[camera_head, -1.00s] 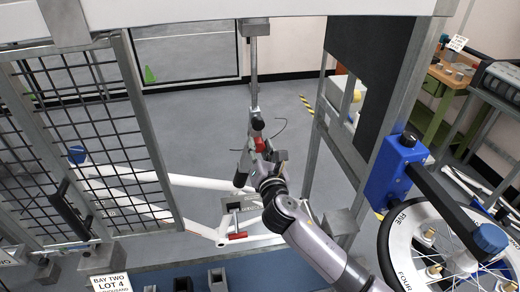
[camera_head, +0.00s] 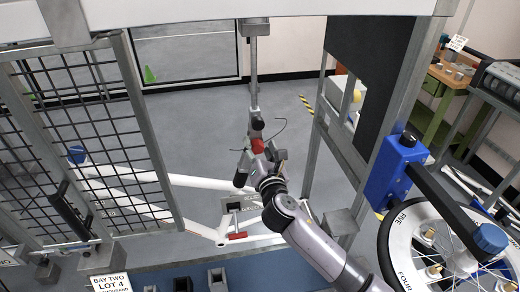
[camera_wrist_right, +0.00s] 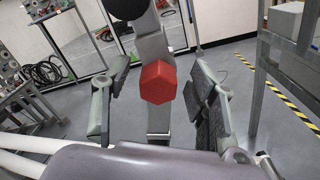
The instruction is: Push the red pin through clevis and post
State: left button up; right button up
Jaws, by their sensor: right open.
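A red block-shaped head (camera_head: 257,145), possibly the red pin, shows at the lower end of a hanging grey metal bar (camera_head: 254,85), below a dark round knob (camera_head: 257,124). It also shows in the right wrist view (camera_wrist_right: 158,82), between the spread fingers. My right gripper (camera_head: 260,159) is open just below it in the head view; the wrist view shows gaps on both sides. A second red piece (camera_head: 237,235) lies at a grey bracket (camera_head: 231,204) on the white tube frame. I cannot tell which parts are clevis and post. My left gripper is out of view.
A mesh gate (camera_head: 95,140) stands at the left. A blue clamp (camera_head: 395,170) and a spoked wheel (camera_head: 430,245) are at the right. A grey upright (camera_head: 313,150) stands right of the gripper. White tubes (camera_head: 200,183) run below it.

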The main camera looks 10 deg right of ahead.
jog(key=s, duration=1.2)
